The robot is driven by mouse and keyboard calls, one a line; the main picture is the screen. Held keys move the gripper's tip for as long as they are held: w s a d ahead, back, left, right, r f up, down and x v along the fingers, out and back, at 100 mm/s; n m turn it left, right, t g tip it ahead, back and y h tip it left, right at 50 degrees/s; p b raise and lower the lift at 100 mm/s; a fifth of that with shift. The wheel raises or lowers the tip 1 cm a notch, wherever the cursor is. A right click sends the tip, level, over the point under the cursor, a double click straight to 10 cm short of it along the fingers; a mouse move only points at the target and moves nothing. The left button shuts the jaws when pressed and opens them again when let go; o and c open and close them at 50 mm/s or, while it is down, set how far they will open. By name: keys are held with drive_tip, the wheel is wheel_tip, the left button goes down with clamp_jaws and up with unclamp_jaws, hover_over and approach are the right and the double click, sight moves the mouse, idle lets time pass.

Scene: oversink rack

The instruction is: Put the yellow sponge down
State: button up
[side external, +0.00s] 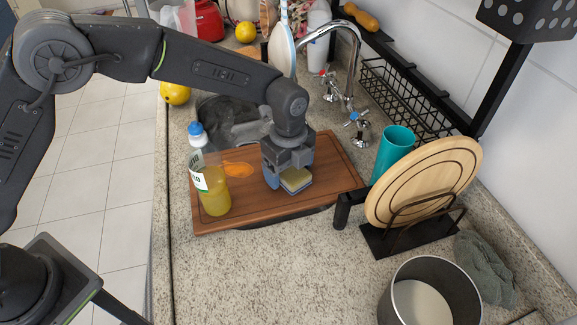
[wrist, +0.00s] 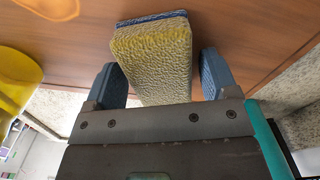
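The yellow sponge (side external: 296,179) is a block with a dark blue layer on one side. In the side view it is at the brown wooden board (side external: 240,214), near the board's right part; I cannot tell for certain whether it rests fully on it. My gripper (side external: 283,180) points down at the sponge, with its blue fingers beside it. In the wrist view the sponge (wrist: 155,60) lies between the two fingers of my gripper (wrist: 163,80), with narrow gaps on both sides. The gripper looks open around it. The sponge's near end is hidden by the gripper body.
A yellow bottle with a blue cap (side external: 213,188) and an orange item (side external: 238,169) are left of the gripper on the board. A teal cup (side external: 394,150), a rack with a round wooden board (side external: 424,182) and a pot (side external: 430,292) stand right. The front counter is clear.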

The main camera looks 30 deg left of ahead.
drive_tip(key=shift+o, duration=0.2)
wheel_tip(320, 180, up, 12)
drive_tip(key=shift+r, duration=0.2)
idle(0.3)
